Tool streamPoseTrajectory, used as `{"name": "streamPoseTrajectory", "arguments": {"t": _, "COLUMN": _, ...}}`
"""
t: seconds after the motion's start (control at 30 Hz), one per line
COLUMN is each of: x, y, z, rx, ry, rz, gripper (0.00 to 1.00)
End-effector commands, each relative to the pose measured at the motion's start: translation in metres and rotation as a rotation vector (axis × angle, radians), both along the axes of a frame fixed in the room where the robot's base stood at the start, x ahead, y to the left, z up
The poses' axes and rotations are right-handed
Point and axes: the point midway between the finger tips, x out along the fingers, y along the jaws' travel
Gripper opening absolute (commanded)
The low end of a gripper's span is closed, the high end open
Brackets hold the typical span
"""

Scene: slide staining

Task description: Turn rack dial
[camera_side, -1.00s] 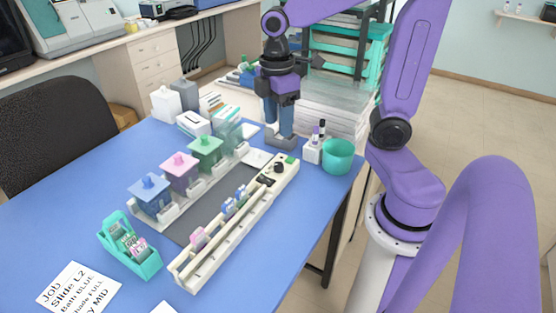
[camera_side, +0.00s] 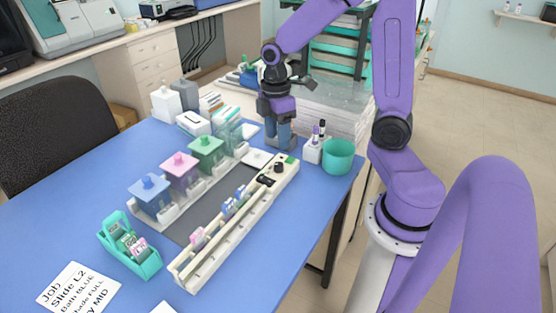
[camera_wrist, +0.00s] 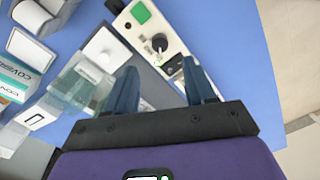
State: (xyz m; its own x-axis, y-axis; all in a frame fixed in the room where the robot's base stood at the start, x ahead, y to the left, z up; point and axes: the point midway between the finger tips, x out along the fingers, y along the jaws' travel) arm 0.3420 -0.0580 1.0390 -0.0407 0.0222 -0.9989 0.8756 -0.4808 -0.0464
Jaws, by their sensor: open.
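The rack (camera_side: 222,236) is a long cream rail on the blue table, running from front left to back right. Its black dial (camera_side: 278,168) sits at the far end beside a green square. In the wrist view the dial (camera_wrist: 158,43) is a black knob on the cream panel, ahead of and between the finger tips. My gripper (camera_side: 281,146) hangs at the rack's far end, pointing down. In the wrist view my gripper (camera_wrist: 160,78) has its two blue-grey fingers spread apart with nothing between them. The fingers are apart from the dial.
A teal cup (camera_side: 338,157) and a white vial holder (camera_side: 313,151) stand right of my gripper. A teal slide holder (camera_side: 130,246) and a job card (camera_side: 78,288) lie front left.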

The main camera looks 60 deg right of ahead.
Motion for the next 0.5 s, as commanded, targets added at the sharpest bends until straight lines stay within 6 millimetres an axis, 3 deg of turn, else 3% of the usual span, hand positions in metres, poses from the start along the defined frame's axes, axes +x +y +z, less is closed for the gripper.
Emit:
{"name": "streamPoseTrajectory", "arguments": {"t": 0.3, "x": -0.003, "y": 0.001, "z": -0.054, "rx": -0.001, "ry": 0.005, "rz": -0.001, "gripper": 0.54}}
{"name": "streamPoseTrajectory", "arguments": {"t": 0.5, "x": -0.003, "y": 0.002, "z": -0.075, "rx": 0.000, "ry": 0.004, "rz": 0.000, "gripper": 0.54}}
